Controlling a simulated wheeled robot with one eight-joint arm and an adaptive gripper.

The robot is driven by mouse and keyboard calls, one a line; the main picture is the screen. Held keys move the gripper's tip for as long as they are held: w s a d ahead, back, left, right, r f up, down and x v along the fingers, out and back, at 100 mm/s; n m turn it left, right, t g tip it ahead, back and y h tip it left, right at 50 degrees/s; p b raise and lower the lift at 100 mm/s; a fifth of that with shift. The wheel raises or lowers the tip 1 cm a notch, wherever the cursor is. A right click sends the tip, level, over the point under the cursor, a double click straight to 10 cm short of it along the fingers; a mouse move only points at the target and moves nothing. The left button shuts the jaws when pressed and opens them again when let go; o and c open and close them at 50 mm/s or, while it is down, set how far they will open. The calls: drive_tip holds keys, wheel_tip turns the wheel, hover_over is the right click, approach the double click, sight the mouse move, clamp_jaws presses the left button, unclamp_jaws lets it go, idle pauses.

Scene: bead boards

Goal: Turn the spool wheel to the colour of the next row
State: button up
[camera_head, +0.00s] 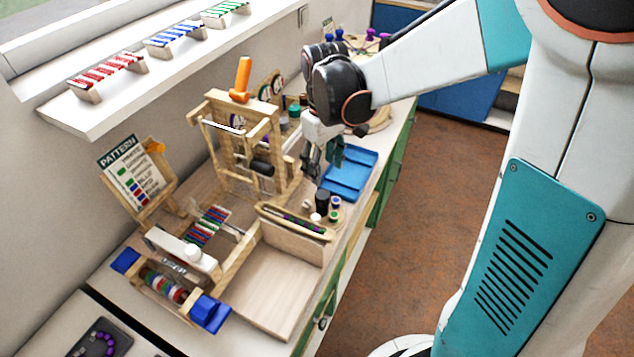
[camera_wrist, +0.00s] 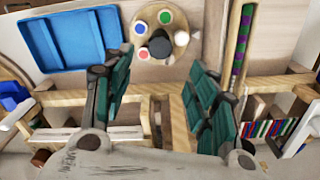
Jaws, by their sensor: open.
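The spool wheel (camera_wrist: 150,28) is a round wooden disc with a dark centre knob (camera_wrist: 159,45) and coloured spools around it, with red, green and blue tops. In the head view its dark knob (camera_head: 322,201) and small spools stand right of the wooden frame. My gripper (camera_wrist: 160,92) is open and empty, its green-padded fingers wide apart. In the head view my gripper (camera_head: 325,158) hangs above and behind the wheel, apart from it. The pattern card (camera_head: 135,174) leans on a stand at left, listing coloured rows. The beaded work (camera_head: 207,227) shows red, blue and green rows.
A blue tray (camera_head: 349,174) lies beside the wheel. A tall wooden frame (camera_head: 243,140) with an orange handle (camera_head: 241,78) stands left of my gripper. A long holder (camera_head: 295,224) of purple and green beads lies in front. The bare wooden board (camera_head: 270,285) is clear.

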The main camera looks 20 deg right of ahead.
sight(323, 194)
wheel_tip(323, 194, down, 11)
drive_tip(key=b, duration=0.3)
drive_tip(key=shift+r, duration=0.15)
drive_tip(key=shift+c, duration=0.3)
drive_tip(key=c, duration=1)
